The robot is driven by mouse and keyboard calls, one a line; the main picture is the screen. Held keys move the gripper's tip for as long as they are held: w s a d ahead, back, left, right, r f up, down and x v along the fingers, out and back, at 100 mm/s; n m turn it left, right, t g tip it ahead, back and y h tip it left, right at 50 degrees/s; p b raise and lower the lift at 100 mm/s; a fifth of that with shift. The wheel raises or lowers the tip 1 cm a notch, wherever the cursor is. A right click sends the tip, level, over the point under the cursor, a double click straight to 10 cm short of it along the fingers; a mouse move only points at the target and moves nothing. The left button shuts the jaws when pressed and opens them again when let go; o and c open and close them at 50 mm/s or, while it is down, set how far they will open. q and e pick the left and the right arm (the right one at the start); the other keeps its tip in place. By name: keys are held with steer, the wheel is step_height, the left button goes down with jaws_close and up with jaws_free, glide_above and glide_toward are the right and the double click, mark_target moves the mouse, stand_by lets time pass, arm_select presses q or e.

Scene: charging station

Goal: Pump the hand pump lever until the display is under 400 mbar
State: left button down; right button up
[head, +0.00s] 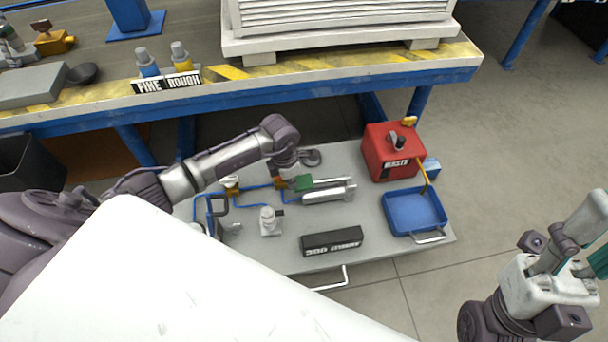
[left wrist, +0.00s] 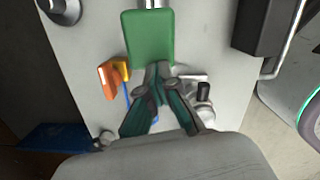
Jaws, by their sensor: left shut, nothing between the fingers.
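The hand pump assembly lies on the grey board below the bench. Its green block (head: 304,182) has silver cylinders (head: 328,190) running to the right; which part is the lever, I cannot tell. In the left wrist view the green block (left wrist: 148,38) is just beyond my left gripper (left wrist: 160,72), which is shut and empty. Whether the tips touch the block is unclear. In the head view the left fingers are mostly hidden by the wrist. My right gripper (head: 594,262) is at the right edge, partly cut off.
An orange valve part (left wrist: 112,76) and a black-tipped handle (left wrist: 203,92) flank the left fingers. The workbench edge (head: 330,79) overhangs behind.

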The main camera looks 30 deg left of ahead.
arm_select(q)
step_height(320, 180, up, 12)
steer(key=s, duration=0.1)
steer(key=shift+a, duration=0.4)
stand_by(0.7)
